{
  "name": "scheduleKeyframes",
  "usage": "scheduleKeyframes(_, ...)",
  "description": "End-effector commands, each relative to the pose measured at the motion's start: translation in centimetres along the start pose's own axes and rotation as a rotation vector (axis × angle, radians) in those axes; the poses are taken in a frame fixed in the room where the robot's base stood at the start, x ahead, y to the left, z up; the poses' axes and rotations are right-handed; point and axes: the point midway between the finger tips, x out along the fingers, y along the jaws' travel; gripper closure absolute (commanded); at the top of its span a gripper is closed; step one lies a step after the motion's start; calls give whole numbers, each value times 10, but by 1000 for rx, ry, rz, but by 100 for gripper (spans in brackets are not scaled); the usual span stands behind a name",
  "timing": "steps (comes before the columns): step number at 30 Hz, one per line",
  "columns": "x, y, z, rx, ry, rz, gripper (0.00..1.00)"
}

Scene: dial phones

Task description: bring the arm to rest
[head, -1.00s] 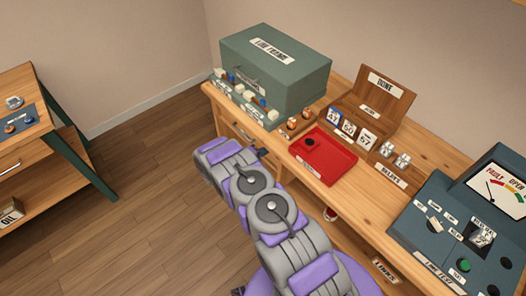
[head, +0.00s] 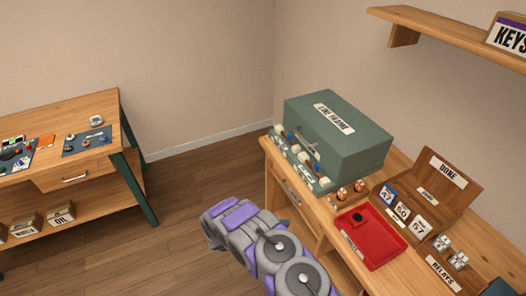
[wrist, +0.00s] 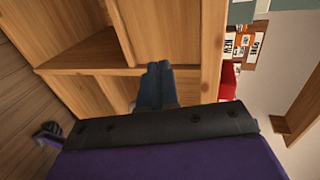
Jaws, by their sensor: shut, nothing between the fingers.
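My arm, grey and purple, is folded at the bottom middle of the head view, in front of the workbench (head: 399,263). My gripper (wrist: 158,68) shows in the wrist view as two dark blue fingers, shut together with nothing between them. It is in front of the bench's open wooden compartments (wrist: 75,45); I cannot tell whether it touches them.
The bench holds a green line frame box (head: 358,143), a red tray (head: 386,245), a wooden DONE box (head: 450,178) and relays (head: 458,260). A shelf (head: 440,33) hangs above. A second table (head: 95,107) stands left. Floor between the tables is clear.

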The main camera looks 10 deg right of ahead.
Motion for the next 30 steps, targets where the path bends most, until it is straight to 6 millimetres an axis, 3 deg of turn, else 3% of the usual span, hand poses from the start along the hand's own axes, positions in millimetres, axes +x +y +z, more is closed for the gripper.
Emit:
scheduleKeyframes(5, 0, -4, 0, 15, 5, -1, 100)
scheduleKeyframes(8, 1, -22, 0, 74, 30, -2, 100)
scheduleKeyframes(17, 9, -127, -26, 469, 208, -11, 100)
scheduleKeyframes(24, -2, -202, -63, 812, 368, -32, 100)
scheduleKeyframes(30, -15, -252, -102, 1094, 509, -53, 100)
